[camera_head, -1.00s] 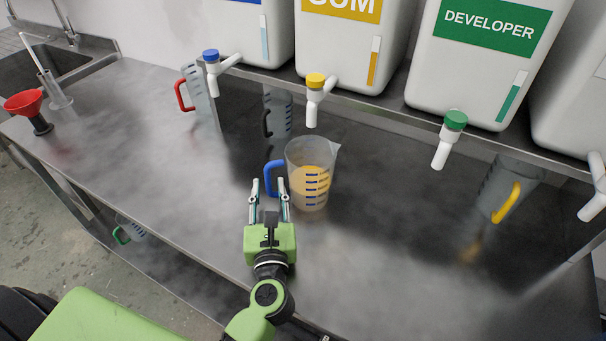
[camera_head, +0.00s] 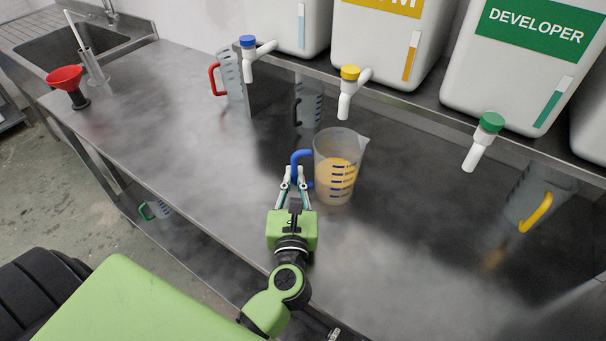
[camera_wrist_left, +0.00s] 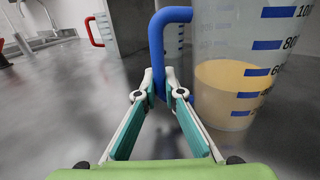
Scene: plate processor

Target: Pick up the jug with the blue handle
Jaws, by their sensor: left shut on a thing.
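The jug (camera_head: 337,165) with the blue handle stands upright on the steel bench, part filled with yellowish liquid. Its blue handle (camera_head: 300,156) points left in the head view. My left gripper (camera_head: 298,174) is shut on the lower part of the handle. In the left wrist view the fingertips (camera_wrist_left: 160,84) close around the upright of the blue handle (camera_wrist_left: 157,42), and the jug body (camera_wrist_left: 245,75) is just right of it. My right gripper is not in view.
A red-handled jug (camera_head: 232,77), a black-handled jug (camera_head: 310,104) and a yellow-handled jug (camera_head: 522,205) stand farther back. Tanks with taps (camera_head: 347,95) overhang the bench behind. A red funnel (camera_head: 65,77) is at left. The bench front (camera_head: 210,190) is clear.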

